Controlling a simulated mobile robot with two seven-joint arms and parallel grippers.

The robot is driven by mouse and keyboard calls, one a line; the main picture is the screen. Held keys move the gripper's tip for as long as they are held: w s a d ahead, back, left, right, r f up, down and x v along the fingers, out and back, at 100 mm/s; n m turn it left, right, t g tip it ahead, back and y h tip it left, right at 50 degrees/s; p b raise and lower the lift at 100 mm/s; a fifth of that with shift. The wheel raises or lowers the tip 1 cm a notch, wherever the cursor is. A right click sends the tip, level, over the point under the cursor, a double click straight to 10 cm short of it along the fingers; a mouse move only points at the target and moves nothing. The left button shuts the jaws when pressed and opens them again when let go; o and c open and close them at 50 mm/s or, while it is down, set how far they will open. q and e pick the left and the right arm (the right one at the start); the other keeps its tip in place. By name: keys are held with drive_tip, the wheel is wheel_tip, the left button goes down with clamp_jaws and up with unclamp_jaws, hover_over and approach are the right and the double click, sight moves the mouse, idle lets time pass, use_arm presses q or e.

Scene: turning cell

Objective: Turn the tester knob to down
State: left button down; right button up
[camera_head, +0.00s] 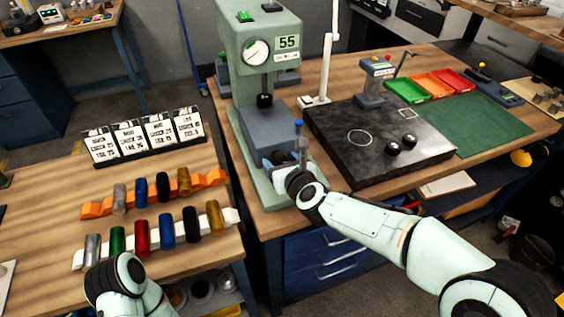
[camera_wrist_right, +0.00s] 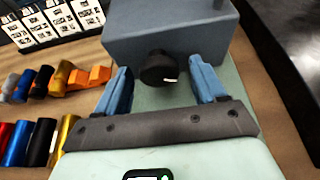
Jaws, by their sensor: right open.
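The tester (camera_head: 234,45) is a pale green press-like machine with a round dial and a "55" label in the head view. Its grey block (camera_wrist_right: 165,28) fills the top of the right wrist view. A round black tester knob (camera_wrist_right: 158,67) is on the block's near face. Its white mark points to the right, slightly downward. My right gripper (camera_wrist_right: 160,74) is open, with one blue finger on each side of the knob and a visible gap to both. In the head view the gripper and wrist hide the knob. My left arm shows at bottom left; its gripper is not visible.
Colored cylinders rest on orange (camera_head: 95,211) and white (camera_head: 231,217) racks on the left table. Label cards (camera_head: 130,138) stand behind them. Right of the tester is a black slab (camera_head: 345,150) with a white-armed stand (camera_head: 326,70). A green mat (camera_head: 480,128) lies farther right.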

drive_tip(key=c, duration=1)
drive_tip(key=shift+a+n+t+h+p, duration=0.15)
drive_tip(key=shift+n+t+h+p, duration=0.15)
drive_tip(key=shift+n+h+p, duration=0.5)
drive_tip(key=shift+n+t+h+b, duration=0.5)
drive_tip(key=shift+n+h+b, duration=0.2)
drive_tip(key=shift+n, duration=0.8)
drive_tip(key=o, duration=1)
